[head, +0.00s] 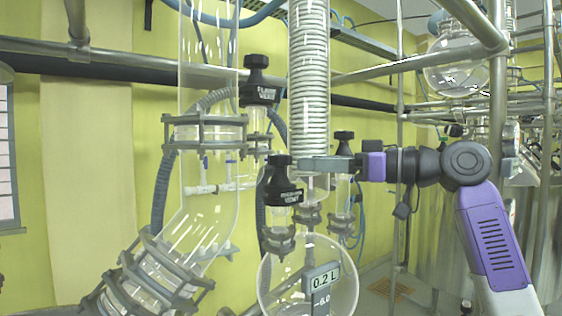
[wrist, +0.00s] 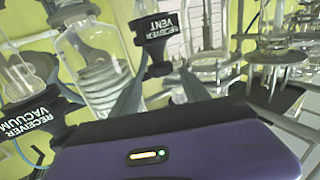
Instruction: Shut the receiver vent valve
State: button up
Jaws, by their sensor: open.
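The receiver vent valve (wrist: 163,35) has a black body with white lettering in the wrist view. Its black knob (wrist: 160,69) shows between my fingertips. In the head view the black valve with a white two-line label (head: 284,197), its knob (head: 280,161) on top, appears to be the same one; the label is hard to read there. My gripper (head: 304,163) comes in level from the right, its tips beside that knob. My gripper also shows in the wrist view (wrist: 161,66), open with one finger on each side of the knob. Whether the fingers touch it cannot be told.
The receiver vacuum valve (wrist: 35,118) is at the left of the wrist view. Another black knob (head: 344,136) stands behind my gripper. A labelled valve (head: 257,95) is up and left. A coiled glass column (head: 310,80) and a round flask (head: 280,283) are close by.

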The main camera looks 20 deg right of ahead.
aim_at(278, 163)
jog(key=p+x, duration=0.2)
jog(key=x, duration=0.4)
jog(key=shift+w+a, duration=0.3)
jog(key=shift+c, duration=0.4)
jog(key=c, duration=1)
jog(key=shift+f, duration=0.1)
jog(key=shift+a+m+t+h, duration=0.1)
jog(key=shift+m+t+h, duration=0.2)
jog(key=shift+h, duration=0.1)
